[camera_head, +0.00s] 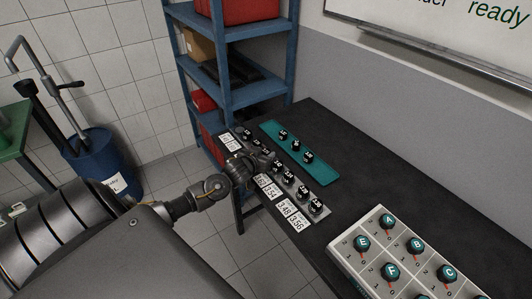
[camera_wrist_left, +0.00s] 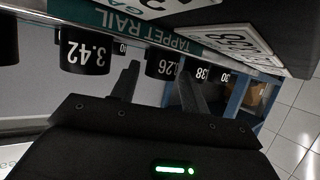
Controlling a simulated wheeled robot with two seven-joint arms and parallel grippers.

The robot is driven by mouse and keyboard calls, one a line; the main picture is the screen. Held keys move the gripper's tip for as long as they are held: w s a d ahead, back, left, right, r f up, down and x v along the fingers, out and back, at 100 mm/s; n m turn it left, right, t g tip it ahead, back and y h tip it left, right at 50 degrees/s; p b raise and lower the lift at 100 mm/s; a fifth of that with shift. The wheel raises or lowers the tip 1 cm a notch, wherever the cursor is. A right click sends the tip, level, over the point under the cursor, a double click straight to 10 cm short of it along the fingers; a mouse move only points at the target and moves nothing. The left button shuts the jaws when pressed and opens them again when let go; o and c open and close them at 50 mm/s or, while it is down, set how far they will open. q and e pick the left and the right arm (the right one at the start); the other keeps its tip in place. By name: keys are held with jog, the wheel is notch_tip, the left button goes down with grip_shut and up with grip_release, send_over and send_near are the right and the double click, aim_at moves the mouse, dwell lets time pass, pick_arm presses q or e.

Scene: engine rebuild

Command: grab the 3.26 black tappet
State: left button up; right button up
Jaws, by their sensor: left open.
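The black 3.26 tappet (camera_wrist_left: 163,65) hangs in the tappet rail in the left wrist view, its white number upside down and partly covered by a finger. My left gripper (camera_wrist_left: 160,84) is open, with one finger on each side of this tappet; contact cannot be told. In the head view my left gripper (camera_head: 262,161) is over the middle of the tappet row and hides part of it, and I cannot pick out the 3.26 tappet there. The black 3.42 tappet (camera_wrist_left: 87,50) sits beside it. My right gripper is not in view.
Number cards (camera_head: 270,187) line the rail's near side. A teal strip (camera_head: 322,171) with 3 black tappets lies behind it on the dark bench (camera_head: 375,178). A white panel with lettered knobs (camera_head: 386,255) stands front right. A blue shelf (camera_head: 238,85) stands behind.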

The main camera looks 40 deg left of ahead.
pick_arm(q)
jog(key=shift+w+f, duration=0.1)
jog(key=shift+w, duration=0.2)
jog(key=shift+c, duration=0.3)
jog(key=c, duration=0.7)
